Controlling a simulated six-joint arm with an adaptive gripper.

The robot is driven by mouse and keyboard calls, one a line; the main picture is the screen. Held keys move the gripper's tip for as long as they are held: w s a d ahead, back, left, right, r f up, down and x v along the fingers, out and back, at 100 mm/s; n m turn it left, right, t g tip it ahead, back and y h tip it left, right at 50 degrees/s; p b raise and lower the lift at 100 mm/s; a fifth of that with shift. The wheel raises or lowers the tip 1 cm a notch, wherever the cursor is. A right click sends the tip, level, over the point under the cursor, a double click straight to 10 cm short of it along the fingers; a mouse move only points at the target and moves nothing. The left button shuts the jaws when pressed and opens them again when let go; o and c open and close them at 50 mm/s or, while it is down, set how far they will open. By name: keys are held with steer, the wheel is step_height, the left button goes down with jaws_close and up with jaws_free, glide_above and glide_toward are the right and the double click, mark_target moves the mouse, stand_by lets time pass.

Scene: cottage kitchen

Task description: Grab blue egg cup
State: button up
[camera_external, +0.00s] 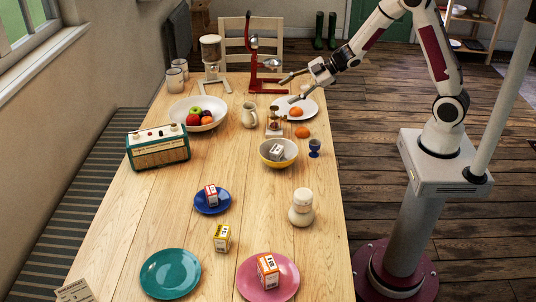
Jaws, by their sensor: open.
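The blue egg cup (314,148) stands upright on the table near its right edge, to the right of the yellow bowl (265,156). It is small and appears empty, though its inside is hard to make out. My gripper (285,91) is open at the far right of the table, above and just beyond the white plate (308,103). It is well apart from the egg cup, farther back on the table. Nothing shows between its fingers.
An orange (303,132) lies near the egg cup, and another (296,112) is on the white plate. A red stand (255,70) is behind my gripper. A cream jar (301,208) stands nearer the front.

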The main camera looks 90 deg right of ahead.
step_height(320, 180, down, 6)
steer(key=n+y, duration=0.1)
steer(key=y, duration=0.2)
steer(key=t+y, duration=0.1)
steer(key=y, duration=0.8)
glide_toward(315, 142)
steer(key=a, duration=0.1)
steer(key=a+r, duration=0.1)
steer(key=w+a, duration=0.1)
steer(key=a, duration=0.1)
steer(key=shift+w+r, duration=0.1)
steer(key=shift+r, duration=0.2)
steer(key=shift+w+a, duration=0.1)
steer(key=shift+a, duration=0.05)
steer(key=shift+x, duration=1.2)
steer(key=shift+w, duration=0.1)
steer(key=shift+w+x, duration=0.2)
steer(key=shift+x, duration=2.3)
steer(key=shift+d+f, duration=0.15)
steer(key=shift+d, duration=0.05)
